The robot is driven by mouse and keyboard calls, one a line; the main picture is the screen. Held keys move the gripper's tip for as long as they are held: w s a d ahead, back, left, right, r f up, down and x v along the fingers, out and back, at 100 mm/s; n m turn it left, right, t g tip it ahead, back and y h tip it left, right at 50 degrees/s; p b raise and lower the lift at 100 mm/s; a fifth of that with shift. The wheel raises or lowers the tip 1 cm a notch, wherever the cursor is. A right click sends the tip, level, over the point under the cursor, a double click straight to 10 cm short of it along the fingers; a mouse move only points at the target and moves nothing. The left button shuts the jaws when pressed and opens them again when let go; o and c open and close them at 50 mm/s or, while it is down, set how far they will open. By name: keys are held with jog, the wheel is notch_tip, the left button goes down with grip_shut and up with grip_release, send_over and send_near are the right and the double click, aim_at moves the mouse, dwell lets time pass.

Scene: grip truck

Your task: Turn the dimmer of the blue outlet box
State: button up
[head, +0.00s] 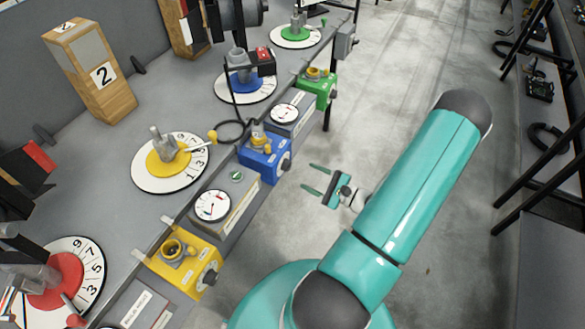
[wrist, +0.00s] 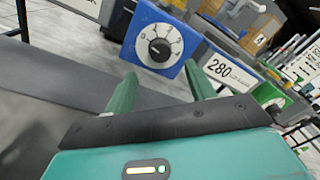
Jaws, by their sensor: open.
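The blue outlet box (head: 262,155) sits on the edge of the grey bench in the head view, between the yellow and green boxes. Its dimmer is a black round knob (wrist: 159,49) on a white dial on the box's front face (wrist: 176,64) in the wrist view; the knob also shows small at the box's right side in the head view (head: 285,161). My gripper (head: 315,178) is open and empty, with its two green fingers pointing toward the bench. In the wrist view the fingers (wrist: 162,86) are spread below the dial, apart from the knob.
A yellow outlet box (head: 183,260) and a green outlet box (head: 318,85) stand along the same edge, with gauge panels between them. A sign reading 280 (wrist: 232,70) is right of the blue box. The floor aisle (head: 400,70) beside the bench is clear.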

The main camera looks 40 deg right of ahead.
aim_at(290, 167)
jog(key=x, duration=0.7)
jog(key=shift+w, duration=0.15)
jog(key=c, duration=1)
